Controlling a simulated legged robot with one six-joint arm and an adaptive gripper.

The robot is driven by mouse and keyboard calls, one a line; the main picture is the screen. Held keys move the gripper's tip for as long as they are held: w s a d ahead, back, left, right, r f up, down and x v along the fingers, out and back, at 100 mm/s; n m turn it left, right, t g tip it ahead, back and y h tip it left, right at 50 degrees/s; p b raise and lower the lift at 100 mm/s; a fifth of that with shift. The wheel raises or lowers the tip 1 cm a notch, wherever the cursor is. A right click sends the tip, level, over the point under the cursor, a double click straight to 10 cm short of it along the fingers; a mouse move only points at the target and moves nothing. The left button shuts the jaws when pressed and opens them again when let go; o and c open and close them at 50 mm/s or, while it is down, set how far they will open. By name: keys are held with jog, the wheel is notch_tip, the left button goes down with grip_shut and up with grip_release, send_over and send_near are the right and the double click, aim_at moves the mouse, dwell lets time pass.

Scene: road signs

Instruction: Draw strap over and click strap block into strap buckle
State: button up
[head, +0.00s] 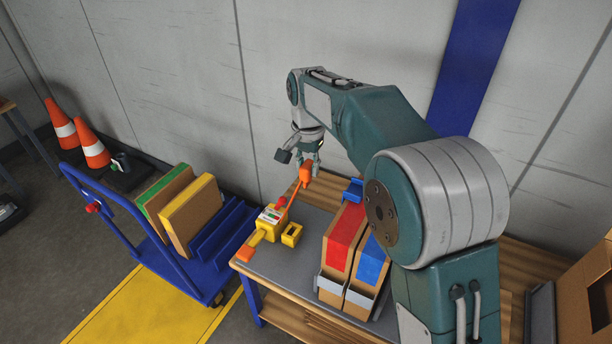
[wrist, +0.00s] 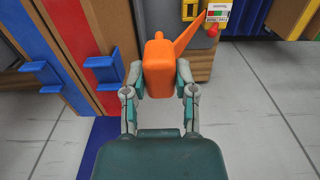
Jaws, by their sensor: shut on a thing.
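My gripper (head: 309,160) is shut on an orange strap block (head: 305,174) and holds it above the grey table top. In the wrist view the orange strap block (wrist: 158,68) sits between the two fingers of my gripper (wrist: 157,88). An orange strap (head: 292,198) runs taut from the block down to a yellow device (head: 270,217) with a white label. A yellow strap buckle (head: 291,234) stands just right of the device, empty, apart from the block. An orange piece (head: 245,254) lies at the near left end of the device.
Boxes with a red panel (head: 346,232) and a blue panel (head: 375,262) stand on the table right of the buckle. A blue trolley (head: 190,270) with flat boxes stands at left. Traffic cones (head: 93,147) stand at the back left.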

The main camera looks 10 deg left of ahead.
jog(key=r, duration=0.3)
jog(key=shift+d+r, duration=0.1)
jog(key=shift+d, duration=0.1)
jog(key=s+d, duration=0.4)
jog(key=d, duration=0.9)
jog(key=s+d, duration=0.4)
jog(key=d, duration=0.9)
jog(key=s+d, duration=0.3)
jog(key=d, duration=1)
jog(key=shift+w+d+f, duration=0.35)
jog(key=shift+w+f, duration=0.7)
jog(key=shift+f, duration=5.1)
jog(key=shift+w+d+f, duration=0.35)
jog(key=shift+w+f, duration=0.75)
jog(key=shift+f, duration=5.05)
jog(key=shift+w+d+f, duration=0.35)
jog(key=shift+w+f, duration=0.7)
jog(key=shift+f, duration=5.1)
jog(key=shift+s+f, duration=0.1)
jog(key=shift+f, duration=0.05)
